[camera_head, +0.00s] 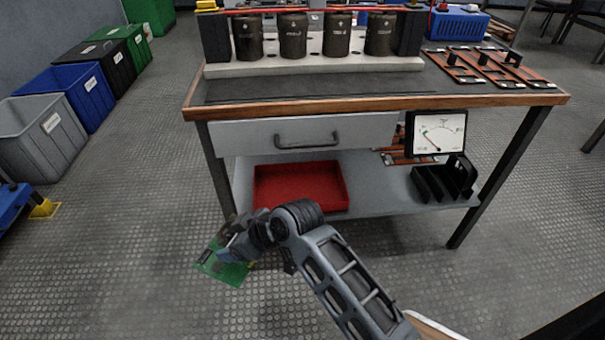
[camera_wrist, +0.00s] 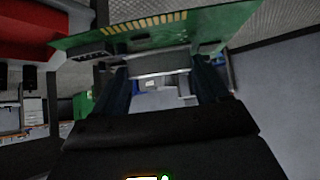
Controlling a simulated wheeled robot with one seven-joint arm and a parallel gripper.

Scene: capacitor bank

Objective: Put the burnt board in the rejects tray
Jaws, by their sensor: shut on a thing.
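A green circuit board (camera_head: 220,268) is held in my gripper (camera_head: 232,250), low in front of the bench and left of the red tray. In the wrist view the board (camera_wrist: 160,34) spans the top, with gold edge contacts, between the fingers of my gripper (camera_wrist: 160,72). No burn mark can be made out on it. A red tray (camera_head: 300,208) lies on the bench's lower shelf, under the drawer, and looks empty. My gripper is below and in front of it. A red shape (camera_wrist: 25,30) shows at the upper left of the wrist view.
The bench (camera_head: 330,95) has a wooden edge, a drawer (camera_head: 305,133) and a lower shelf (camera_head: 385,195). A meter (camera_head: 437,134) and a black rack (camera_head: 445,180) stand right of the tray. Capacitors (camera_head: 293,38) stand on top. Bins (camera_head: 45,130) line the left; the floor between is clear.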

